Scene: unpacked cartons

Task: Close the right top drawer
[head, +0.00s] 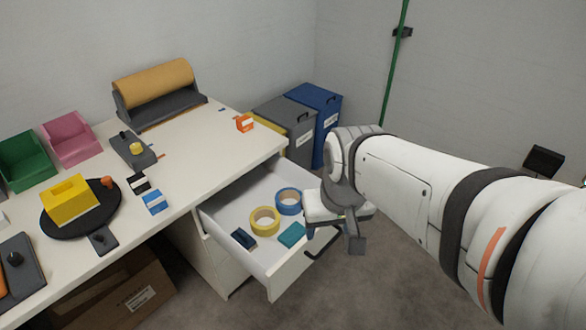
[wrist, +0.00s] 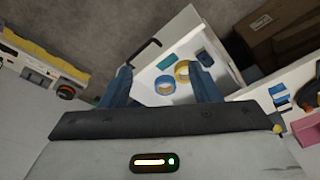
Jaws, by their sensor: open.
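The white right top drawer (head: 222,208) stands pulled out from under the right end of the white desk. Its front panel (head: 286,279) faces the lower right, with a dark bar handle (head: 322,248) partly covered by my gripper. The handle also shows in the wrist view (wrist: 145,51), ahead of the left finger. My gripper (head: 355,238) is open and empty, above or beside the drawer's front right corner; contact cannot be told. In the wrist view its fingers (wrist: 160,70) are spread, with the drawer showing between and beyond them.
In the drawer lie a yellow tape roll (head: 264,220), a blue tape roll (head: 289,201), a teal box (head: 292,235) and a dark blue item (head: 244,239). Grey (head: 290,125) and blue (head: 318,110) bins stand behind. A cardboard box (head: 125,298) sits under the desk. Floor before the drawer is clear.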

